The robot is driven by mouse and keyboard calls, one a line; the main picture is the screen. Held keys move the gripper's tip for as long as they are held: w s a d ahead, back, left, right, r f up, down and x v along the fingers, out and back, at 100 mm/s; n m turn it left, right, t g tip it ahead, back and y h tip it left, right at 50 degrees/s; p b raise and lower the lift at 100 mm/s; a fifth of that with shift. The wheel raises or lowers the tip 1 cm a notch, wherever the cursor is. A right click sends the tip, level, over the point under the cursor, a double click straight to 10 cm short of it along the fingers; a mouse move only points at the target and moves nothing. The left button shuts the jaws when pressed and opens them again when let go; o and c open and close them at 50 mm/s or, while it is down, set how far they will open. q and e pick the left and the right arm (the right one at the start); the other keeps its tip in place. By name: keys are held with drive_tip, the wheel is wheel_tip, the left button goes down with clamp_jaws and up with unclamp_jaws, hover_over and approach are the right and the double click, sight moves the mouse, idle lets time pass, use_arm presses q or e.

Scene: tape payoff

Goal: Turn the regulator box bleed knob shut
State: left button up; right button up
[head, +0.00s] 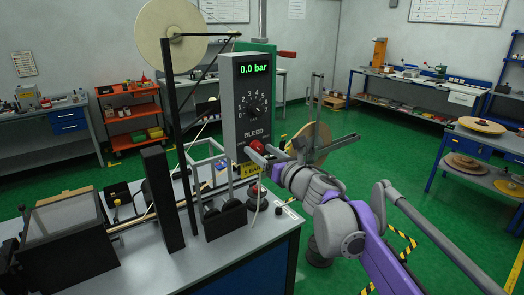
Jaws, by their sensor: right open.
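The grey regulator box (242,104) stands upright at the middle of the bench machine. Its green display reads 0.0 bar, and a black numbered dial (257,107) sits below it. The word BLEED is printed under the dial. The red bleed knob (257,145) is on the lower front of the box, partly hidden by my gripper. My right gripper (264,154) is open, with its fingers at the knob. I cannot tell whether they touch it. My left gripper is not in view.
The bench (235,255) carries a cream tape reel (171,32), black rollers (225,220) and a dark-framed unit (68,235) at left. A second red knob (256,190) sits below the box. An orange cart (130,120) stands behind. Green floor is open at the right rear.

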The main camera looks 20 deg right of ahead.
drive_tip(key=shift+w, duration=0.15)
clamp_jaws()
drive_tip(key=shift+m, duration=0.4)
drive_tip(key=m, duration=0.3)
drive_tip(key=shift+m, duration=0.4)
drive_tip(key=m+b, duration=0.1)
drive_tip(key=m, duration=0.3)
drive_tip(key=shift+m, duration=0.3)
drive_tip(key=m+b, duration=0.1)
drive_tip(key=m, duration=0.3)
drive_tip(key=shift+g, duration=0.4)
drive_tip(key=m+b, duration=0.1)
drive_tip(key=m, duration=0.3)
drive_tip(key=shift+d+y, duration=0.1)
drive_tip(key=shift+y, duration=0.3)
